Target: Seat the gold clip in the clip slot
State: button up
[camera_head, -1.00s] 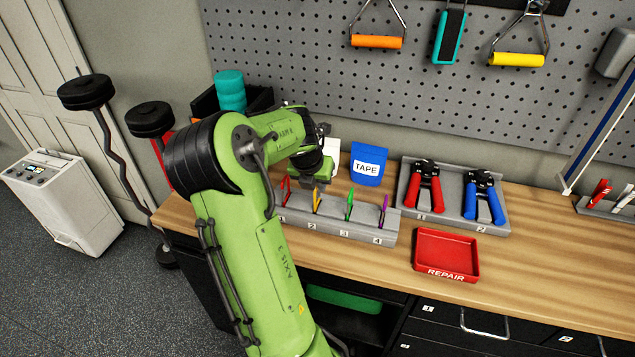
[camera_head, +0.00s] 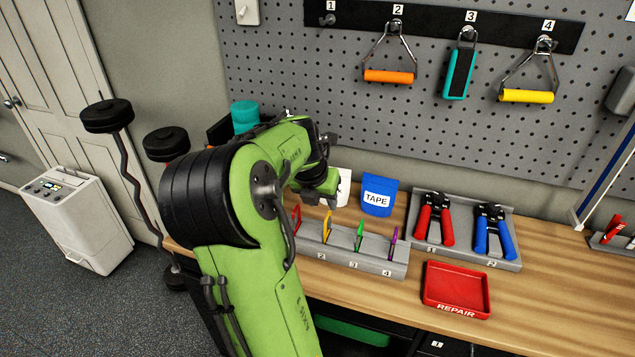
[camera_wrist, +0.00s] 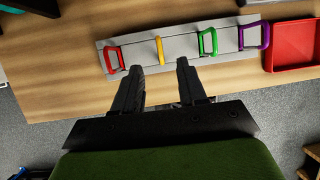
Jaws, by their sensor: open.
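The gold clip (camera_head: 327,226) stands upright in the grey clip rack (camera_head: 371,264), at the place marked 2, between a red clip (camera_head: 297,221) and a green clip (camera_head: 360,236). The wrist view also shows the gold clip (camera_wrist: 159,50), its lower end at the rack (camera_wrist: 135,52). How deep it sits cannot be told. My gripper (camera_wrist: 159,67) is open and empty, its two fingers apart, with the gold clip straight ahead between their tips in the picture. In the head view my arm partly hides the fingers and the rack's left end.
A purple clip (camera_head: 393,240) stands at the rack's right end. A red repair tray (camera_head: 457,290) lies right of the rack. A blue tape pouch (camera_head: 378,197) and a holder with red pliers (camera_head: 435,220) and blue pliers (camera_head: 493,232) stand behind. Bare wood lies around the tray.

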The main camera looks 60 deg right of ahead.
jog(key=p+v, duration=0.1)
jog(key=v, duration=0.6)
dwell(0.4)
jog(key=w+a+m+t+y, duration=0.2)
jog(key=a+m, duration=0.3)
jog(key=a, duration=0.6)
jog(key=w+a+m+t+y, duration=0.25)
jog(key=a+m, duration=0.35)
jog(key=a, duration=0.4)
jog(key=s+a+m, duration=0.3)
jog(key=a+m, duration=0.1)
jog(key=a, duration=0.3)
jog(key=s+a+m+t, duration=0.1)
jog(key=s+a+m, duration=0.3)
jog(key=a, duration=0.3)
jog(key=shift+s+m, duration=0.2)
jog(key=shift+m, duration=0.3)
